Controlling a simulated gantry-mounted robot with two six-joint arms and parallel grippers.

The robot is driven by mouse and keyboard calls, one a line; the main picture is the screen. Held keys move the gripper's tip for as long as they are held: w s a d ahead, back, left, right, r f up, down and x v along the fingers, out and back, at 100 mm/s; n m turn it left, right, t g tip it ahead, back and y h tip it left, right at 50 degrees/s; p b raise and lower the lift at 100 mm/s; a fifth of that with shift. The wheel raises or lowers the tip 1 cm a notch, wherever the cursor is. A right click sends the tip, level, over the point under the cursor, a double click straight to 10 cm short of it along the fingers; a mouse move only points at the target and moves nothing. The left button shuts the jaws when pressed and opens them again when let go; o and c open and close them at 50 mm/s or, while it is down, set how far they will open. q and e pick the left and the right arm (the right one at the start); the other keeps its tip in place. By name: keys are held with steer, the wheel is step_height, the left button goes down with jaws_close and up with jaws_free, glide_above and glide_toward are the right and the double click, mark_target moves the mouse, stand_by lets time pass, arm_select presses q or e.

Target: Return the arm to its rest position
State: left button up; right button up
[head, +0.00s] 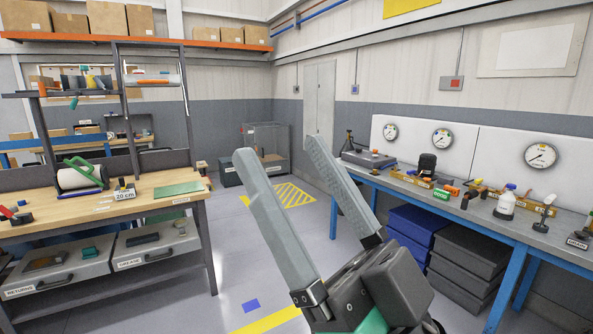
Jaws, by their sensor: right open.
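My right gripper (275,147) is in the middle of the head view, pointing up and away. Its two long grey fingers are spread apart with nothing between them. It is in front of the open floor between two benches, apart from both. My left gripper is not in the head view.
A wooden-topped workbench (150,186) with drawers stands at the left. A blue-framed bench (455,205) with gauges, bottles and small tools runs along the right. Dark storage boxes (465,262) sit under it. A wire cage (267,140) stands at the back.

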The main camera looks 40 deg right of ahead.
step_height(320, 180, up, 44)
steer(key=p, duration=4.3)
steer(key=shift+f+p, duration=0.15)
steer(key=shift+p, duration=0.25)
